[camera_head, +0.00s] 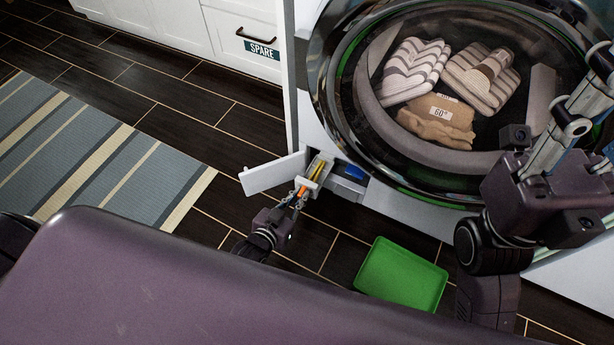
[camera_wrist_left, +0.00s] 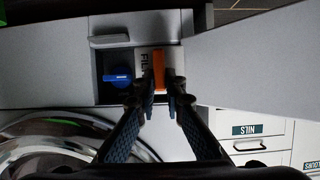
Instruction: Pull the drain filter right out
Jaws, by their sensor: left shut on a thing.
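The drain filter (camera_head: 318,168) sits at the open service compartment low on the washer's front, with a yellow part and an orange grip visible. In the left wrist view its orange grip (camera_wrist_left: 159,70) stands upright beside a white face with partly hidden lettering. My left gripper (camera_head: 299,198) is shut on the orange grip, with one finger on each side. How far the filter is out of its opening is hard to tell. My right gripper (camera_head: 590,103) is at the upper right, in front of the washer door and away from the filter; its fingertips are unclear.
A blue knob (camera_head: 350,171) is in the compartment beside the filter. The white flap (camera_head: 272,175) hangs open to the left. A green tray (camera_head: 402,276) lies on the floor to the right. The round washer door (camera_head: 440,190) is above, with folded laundry visible behind it.

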